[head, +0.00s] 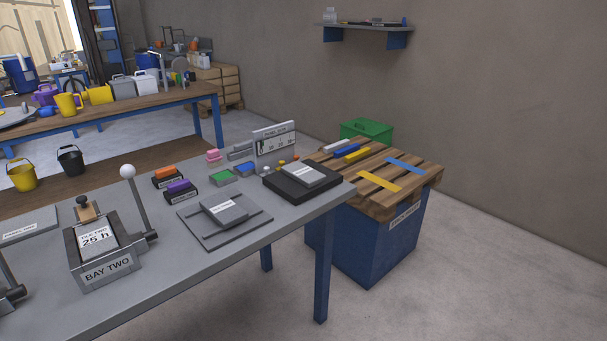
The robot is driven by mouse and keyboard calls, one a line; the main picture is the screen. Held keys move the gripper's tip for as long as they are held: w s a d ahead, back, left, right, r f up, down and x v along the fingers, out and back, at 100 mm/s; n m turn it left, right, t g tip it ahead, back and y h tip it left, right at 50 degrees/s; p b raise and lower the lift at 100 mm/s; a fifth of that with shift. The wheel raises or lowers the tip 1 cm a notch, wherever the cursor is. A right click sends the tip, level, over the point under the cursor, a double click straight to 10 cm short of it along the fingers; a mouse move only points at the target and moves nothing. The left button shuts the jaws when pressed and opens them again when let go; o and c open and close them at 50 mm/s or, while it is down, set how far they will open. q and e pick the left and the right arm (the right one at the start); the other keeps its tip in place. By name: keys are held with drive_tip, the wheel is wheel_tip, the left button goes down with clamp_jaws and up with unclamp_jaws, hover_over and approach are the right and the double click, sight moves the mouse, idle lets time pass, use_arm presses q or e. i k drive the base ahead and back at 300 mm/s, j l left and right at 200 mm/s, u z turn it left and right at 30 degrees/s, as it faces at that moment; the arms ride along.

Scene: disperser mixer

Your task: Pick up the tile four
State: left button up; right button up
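No tile that I can read as tile four shows in the head view. One grey tile (221,208) with a small white label lies on a grey plate with two rails, on the metal table. A second grey tile (299,173) with a white label lies on a black block near the table's far right corner. Both labels are too small to read. A white-faced piece (95,240) reading "25 h" sits in the metal holder marked "BAY TWO" (106,270). Neither of my grippers is in view.
A white-knobbed lever (128,172) stands up beside bay two. Orange (165,170) and purple (179,186) topped blocks sit behind the rail plate. A scale panel (274,142) stands at the back. A pallet-topped blue box (365,239) stands right of the table. Floor at the lower right is clear.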

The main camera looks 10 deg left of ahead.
sight(305, 176)
drive_tip(key=u, duration=0.4)
drive_tip(key=i+l+u, duration=0.1)
drive_tip(key=u, duration=0.3)
drive_tip(key=l+u, duration=0.15)
drive_tip(key=u, duration=0.65)
drive_tip(key=l+u, duration=0.75)
drive_tip(key=l, duration=0.15)
drive_tip(key=k+l+u, duration=0.1)
drive_tip(key=l, duration=0.2)
drive_tip(key=k+l+u, duration=0.1)
drive_tip(key=l, duration=0.2)
drive_tip(key=k+l+u, duration=0.1)
drive_tip(key=l, duration=0.2)
